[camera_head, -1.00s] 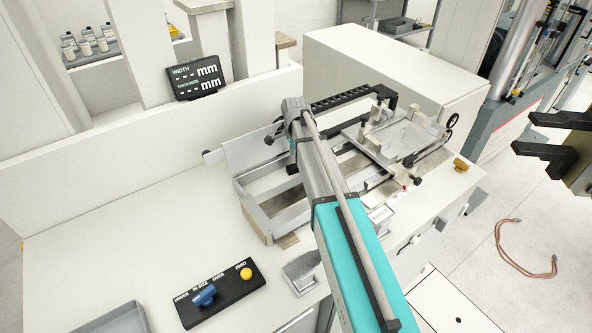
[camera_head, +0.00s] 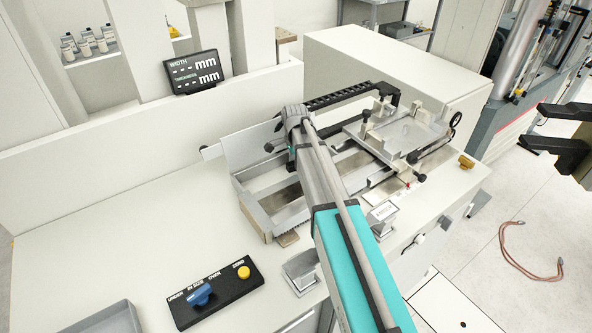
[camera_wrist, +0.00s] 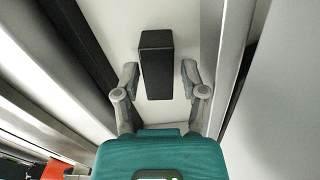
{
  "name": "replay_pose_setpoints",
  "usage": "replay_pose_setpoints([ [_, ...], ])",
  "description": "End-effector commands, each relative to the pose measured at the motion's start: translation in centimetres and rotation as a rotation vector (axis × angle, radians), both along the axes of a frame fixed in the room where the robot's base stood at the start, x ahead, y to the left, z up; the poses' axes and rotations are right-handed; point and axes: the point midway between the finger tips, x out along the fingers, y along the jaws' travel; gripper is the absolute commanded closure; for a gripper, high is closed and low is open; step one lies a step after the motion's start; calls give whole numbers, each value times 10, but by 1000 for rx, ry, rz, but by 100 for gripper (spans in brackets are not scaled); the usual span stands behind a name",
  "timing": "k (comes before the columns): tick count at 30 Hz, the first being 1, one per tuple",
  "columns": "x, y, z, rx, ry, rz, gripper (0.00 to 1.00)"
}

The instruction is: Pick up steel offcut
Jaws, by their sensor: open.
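A dark, straight-sided block (camera_wrist: 157,65), which looks like the steel offcut, shows in the middle of the wrist view on a pale surface. My gripper (camera_wrist: 160,75) is open, with one finger on each side of the block in the picture and a gap on both sides. How far the fingertips are above or beside the block I cannot tell. In the head view my arm crosses the bench machine, and it hides my fingers and the block.
Metal walls or rails run close on both sides in the wrist view. A control panel (camera_head: 222,298), a display (camera_head: 193,73) and a grey bin (camera_head: 112,318) stand left.

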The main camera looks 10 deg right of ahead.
Motion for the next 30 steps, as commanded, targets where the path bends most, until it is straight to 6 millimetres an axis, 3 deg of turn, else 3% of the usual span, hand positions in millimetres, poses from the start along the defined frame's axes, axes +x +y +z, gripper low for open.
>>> replay_pose_setpoints([
  [22,0,-1,-6,0,0,-1,46],
  [30,0,-1,-6,0,0,-1,94],
])
